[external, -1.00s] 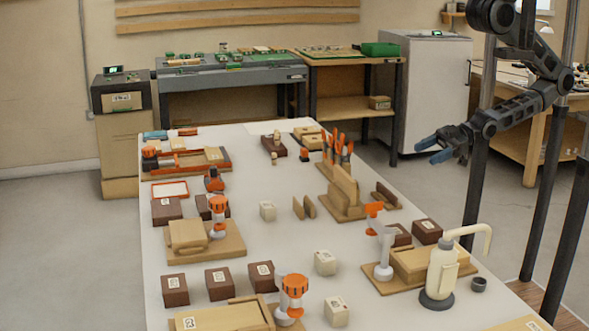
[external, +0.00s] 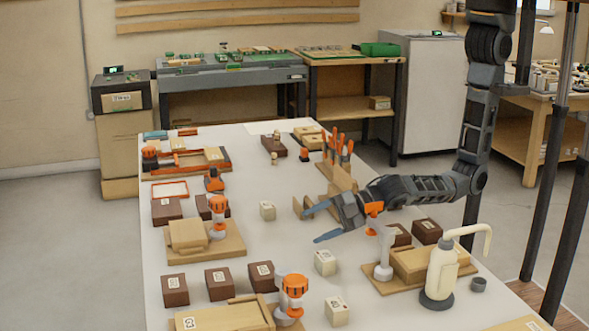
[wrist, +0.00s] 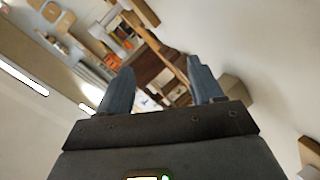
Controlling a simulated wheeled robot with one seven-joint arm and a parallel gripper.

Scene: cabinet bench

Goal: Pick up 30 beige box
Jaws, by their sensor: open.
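Several small beige boxes stand on the white table in the external view: one at mid-table (external: 268,210), one nearer (external: 325,262) and one at the front (external: 337,311). Their labels are too small to read, so I cannot tell which is number 30. My gripper (external: 311,227) is open and empty, with blue fingers pointing left above the table. In the picture it lies between the mid-table and nearer boxes. In the wrist view my fingers (wrist: 161,68) are spread apart, and a beige block (wrist: 236,90) shows just right of the right finger.
A white pump bottle (external: 441,270) and an orange-topped device (external: 384,262) stand at the right, close to my arm. Wooden blocks and an orange-handled tool rack (external: 338,147) lie behind the gripper. Dark brown boxes (external: 219,283) line the left front. The table is clear around the mid-table beige box.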

